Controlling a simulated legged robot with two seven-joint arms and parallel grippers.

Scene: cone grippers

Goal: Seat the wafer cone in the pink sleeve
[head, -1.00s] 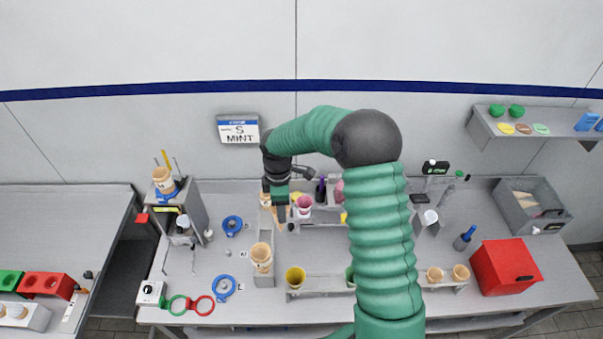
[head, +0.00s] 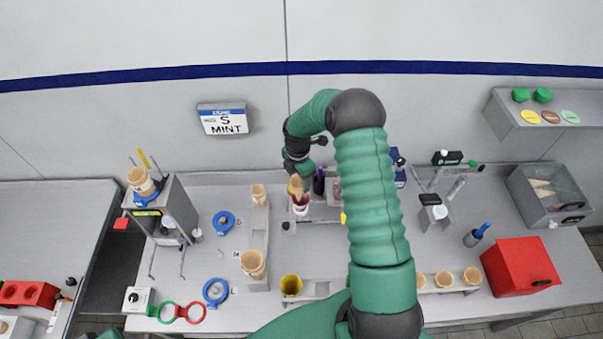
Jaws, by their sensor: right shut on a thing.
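My right gripper (head: 298,172) is at the back middle of the bench and points down, shut on a tan wafer cone (head: 296,188). The cone is directly above or partly in the pink sleeve (head: 301,208); at this size I cannot tell whether it is seated. The sleeve stands at the left end of the back rack, its white and pink front showing. The gripper's fingers are small and partly merge with the cone. My left gripper is not in view.
Wafer cups stand in a grey holder (head: 257,236) to the left. A yellow cup (head: 291,286) is in the front rack. A dark purple item (head: 319,182) stands close right of the sleeve. My right arm hides part of the bench. A red box (head: 517,267) is at right.

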